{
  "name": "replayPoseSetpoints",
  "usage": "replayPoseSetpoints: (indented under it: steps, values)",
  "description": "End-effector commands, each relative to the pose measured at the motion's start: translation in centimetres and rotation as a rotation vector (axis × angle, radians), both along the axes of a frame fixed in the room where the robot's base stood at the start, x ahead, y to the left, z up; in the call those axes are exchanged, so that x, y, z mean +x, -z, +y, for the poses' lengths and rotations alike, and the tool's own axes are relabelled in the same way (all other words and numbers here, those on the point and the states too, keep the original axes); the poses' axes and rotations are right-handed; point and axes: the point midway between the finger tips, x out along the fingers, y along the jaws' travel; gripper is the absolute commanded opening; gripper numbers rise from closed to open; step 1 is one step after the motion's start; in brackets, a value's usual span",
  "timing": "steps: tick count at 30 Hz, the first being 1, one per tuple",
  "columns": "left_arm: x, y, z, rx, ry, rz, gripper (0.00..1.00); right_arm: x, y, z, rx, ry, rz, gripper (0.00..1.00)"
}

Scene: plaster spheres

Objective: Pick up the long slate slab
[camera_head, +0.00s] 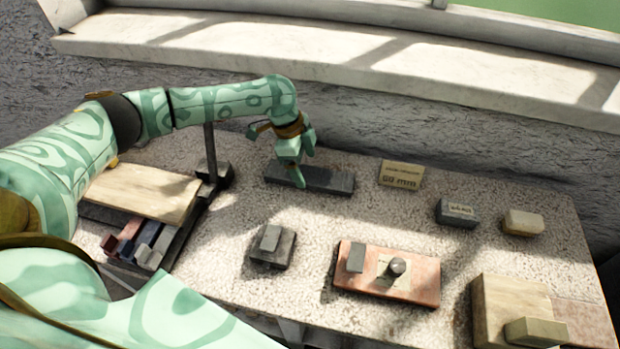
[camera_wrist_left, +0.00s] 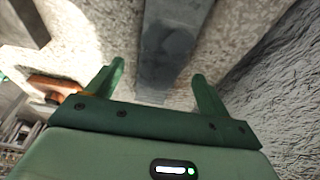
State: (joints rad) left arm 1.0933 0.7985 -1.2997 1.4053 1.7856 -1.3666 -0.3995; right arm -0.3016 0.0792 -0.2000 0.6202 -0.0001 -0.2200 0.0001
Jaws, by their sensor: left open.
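The long slate slab (camera_head: 330,180) is a dark grey bar lying flat at the back of the stone-topped table. In the left wrist view the slab (camera_wrist_left: 172,40) runs away from the gripper, between the lines of the two fingers. My left gripper (camera_head: 302,177) is open at the slab's left half, and one finger hides part of it. In the left wrist view the open left gripper (camera_wrist_left: 158,85) has its green fingers on either side of the slab, with nothing visibly held. I cannot tell how high the fingertips are above the table. My right gripper is not in view.
A "50 mm" sign (camera_head: 401,175) stands right of the slab. A dark labelled block (camera_head: 457,213) and a pale block (camera_head: 523,222) are farther right. A pink slab (camera_head: 420,287) with a knob lies in front. A post (camera_head: 210,150) stands left, beside a wooden board (camera_head: 145,190).

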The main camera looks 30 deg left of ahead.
Motion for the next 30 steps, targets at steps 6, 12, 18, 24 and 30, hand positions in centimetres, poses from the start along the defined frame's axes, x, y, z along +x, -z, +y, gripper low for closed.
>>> replayPoseSetpoints:
  steps: [6, 12, 18, 24, 30]
  values:
    - [0.2, 3.3, -0.9, 0.001, 0.001, 0.003, 0.8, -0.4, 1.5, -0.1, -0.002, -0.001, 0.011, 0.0]
    - [0.2, 3.1, -0.8, 0.002, 0.0, 0.001, 0.77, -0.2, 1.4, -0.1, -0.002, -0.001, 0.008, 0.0]
    - [0.2, 3.1, -0.8, 0.001, -0.001, 0.001, 0.22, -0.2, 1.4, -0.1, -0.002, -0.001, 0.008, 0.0]
    - [0.3, 3.0, -0.9, -0.001, -0.001, -0.002, 0.03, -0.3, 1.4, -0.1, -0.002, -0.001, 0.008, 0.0]
    - [0.3, 2.5, -0.9, -0.002, -0.001, -0.002, 0.03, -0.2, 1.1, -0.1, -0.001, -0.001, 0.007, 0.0]
